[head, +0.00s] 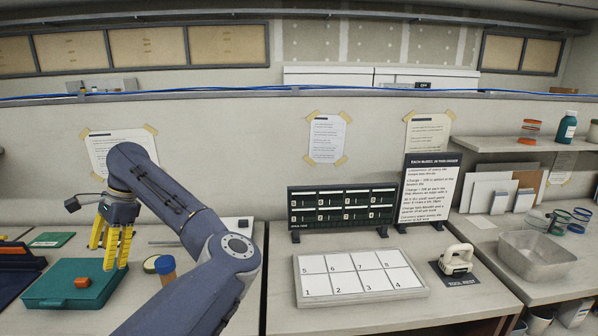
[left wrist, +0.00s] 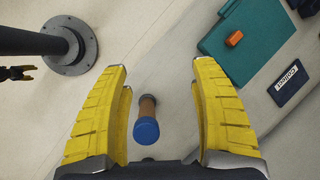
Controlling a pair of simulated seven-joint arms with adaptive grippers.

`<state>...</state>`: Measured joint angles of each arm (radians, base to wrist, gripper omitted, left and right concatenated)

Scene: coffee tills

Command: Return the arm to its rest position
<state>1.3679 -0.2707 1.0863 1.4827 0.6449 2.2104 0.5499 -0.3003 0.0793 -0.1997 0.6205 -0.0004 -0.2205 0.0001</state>
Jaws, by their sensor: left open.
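My left arm reaches in from the bottom of the head view and bends down at the left. Its left gripper (head: 109,258) has yellow fingers pointing down, near a teal case (head: 65,290) with an orange block (head: 82,283) on it. In the left wrist view the left gripper (left wrist: 165,75) is open, its fingers wide apart with nothing held between them. A blue-capped brown bottle (left wrist: 147,120) shows below, between the fingers. A small dark shape with yellowish prongs (left wrist: 18,73) at the far left may be my right gripper; its state is unclear.
A white numbered tray (head: 360,297), a dark slotted rack (head: 343,205) and a white tool (head: 457,259) on its rest mat stand to the right. A clear bin (head: 537,255) is at the far right. In the wrist view, a dark round base (left wrist: 72,48) stands upper left.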

